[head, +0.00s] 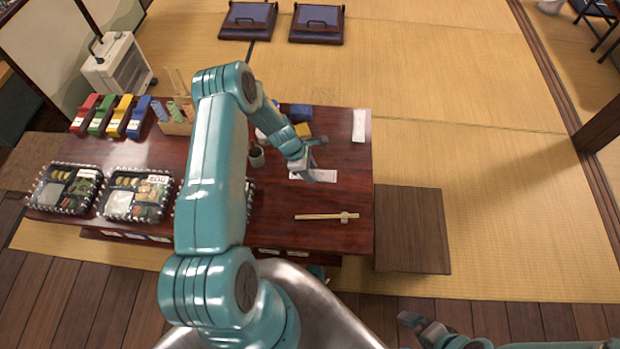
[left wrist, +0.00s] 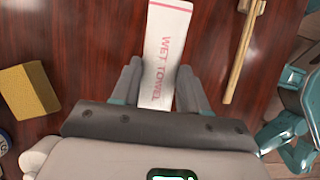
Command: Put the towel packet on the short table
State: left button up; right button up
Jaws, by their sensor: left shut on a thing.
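The towel packet, a flat white strip with red "WET TOWEL" lettering, shows in the left wrist view (left wrist: 167,45) and in the head view (head: 324,176). My left gripper (head: 309,170) is shut on the packet, with one finger on each side of it in the left wrist view (left wrist: 158,88). The packet is over or on the dark red long table; I cannot tell whether it touches the top. The short table (head: 412,230), low, brown and bare, stands just right of the long table. My right gripper (head: 425,328) is at the bottom of the head view, away from both tables; its jaw state is unclear.
The long table (head: 275,222) also holds chopsticks on a rest (head: 327,216), a second white packet (head: 359,125), a yellow block (left wrist: 28,90), a dark cup (head: 256,156) and bento boxes (head: 138,196). Tatami (head: 490,200) right of the short table is clear.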

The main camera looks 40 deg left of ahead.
pick_arm(q)
notch_tip(320, 180, down, 4)
jog(key=shift+f+b, duration=0.2)
jog(key=shift+b, duration=0.35)
jog(key=shift+r, duration=0.15)
jog(key=o, duration=1)
